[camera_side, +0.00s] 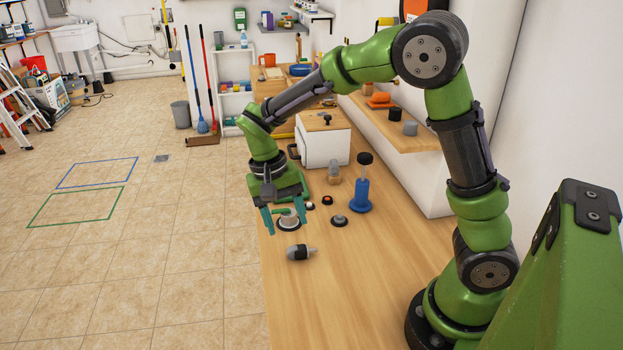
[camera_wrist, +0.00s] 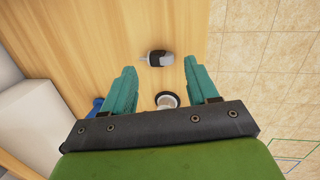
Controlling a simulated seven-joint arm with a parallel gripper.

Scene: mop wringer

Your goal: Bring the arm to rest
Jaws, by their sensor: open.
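My gripper (camera_side: 286,217) is open, with its two teal fingers spread apart above the wooden bench (camera_side: 300,320). In the wrist view a white ring-shaped part (camera_wrist: 167,100) lies between the fingers (camera_wrist: 161,88), partly hidden by the gripper body. I see nothing held in the fingers. My arm is bent and reaches out over the bench. A dark and grey bulb-shaped part (camera_side: 301,253) lies on the bench in front of the gripper.
A blue post with a black top (camera_side: 361,190) stands right of the gripper. A white box with a wooden lid (camera_side: 323,143) stands behind. Small round parts (camera_side: 339,221) lie between. A side shelf (camera_side: 405,133) runs along the wall. The bench front is clear.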

